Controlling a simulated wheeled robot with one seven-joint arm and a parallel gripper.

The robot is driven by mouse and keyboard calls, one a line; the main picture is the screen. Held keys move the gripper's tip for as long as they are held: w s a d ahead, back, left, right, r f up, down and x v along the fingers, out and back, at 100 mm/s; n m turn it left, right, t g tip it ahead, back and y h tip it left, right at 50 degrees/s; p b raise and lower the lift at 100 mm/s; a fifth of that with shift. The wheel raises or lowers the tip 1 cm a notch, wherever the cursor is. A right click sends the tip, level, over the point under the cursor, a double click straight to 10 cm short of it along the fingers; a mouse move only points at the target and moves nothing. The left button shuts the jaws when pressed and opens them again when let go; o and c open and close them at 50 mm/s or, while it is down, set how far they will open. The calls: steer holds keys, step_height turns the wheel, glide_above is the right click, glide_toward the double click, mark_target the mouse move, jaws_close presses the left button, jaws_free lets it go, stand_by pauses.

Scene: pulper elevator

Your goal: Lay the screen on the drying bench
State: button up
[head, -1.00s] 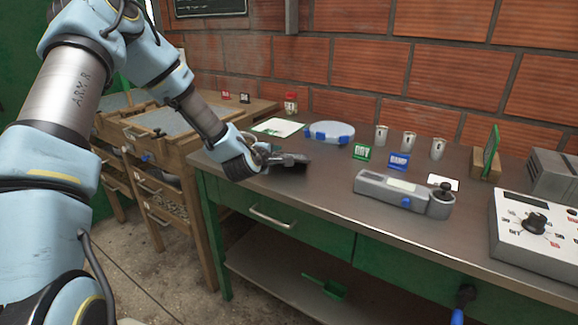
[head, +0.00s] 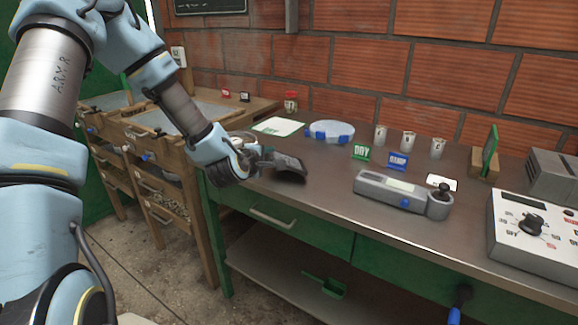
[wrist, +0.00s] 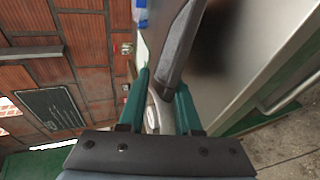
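My gripper (head: 264,157) is over the left end of the metal worktop, near its front edge. Its two teal fingers (wrist: 160,100) are closed on a dark grey flat piece, which may be the screen; it tilts down to the right in the head view (head: 289,165). In the wrist view the grey piece (wrist: 180,45) runs up from between the fingers, almost edge-on. Its grasped end is partly hidden. I cannot tell whether it touches the worktop. A wooden bench with grey panels (head: 196,112), perhaps the drying bench, stands at the left, partly behind my arm.
The metal worktop (head: 320,190) holds a round blue-clipped item (head: 331,131), green DRY (head: 361,152) and blue DAMP (head: 398,161) signs, several metal cups, a grey meter (head: 400,193) and a control box (head: 535,240). A brick wall (head: 350,65) closes the back.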

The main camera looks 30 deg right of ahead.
steer(key=r+p, duration=0.1)
steer(key=r, duration=0.1)
steer(key=s+a+r+p, duration=0.1)
steer(key=r+p, duration=0.1)
steer(key=s+a+r+p, duration=0.1)
steer(key=r, duration=0.2)
steer(key=shift+p, duration=0.3)
steer(key=shift+f, duration=0.1)
steer(key=shift+w, duration=0.1)
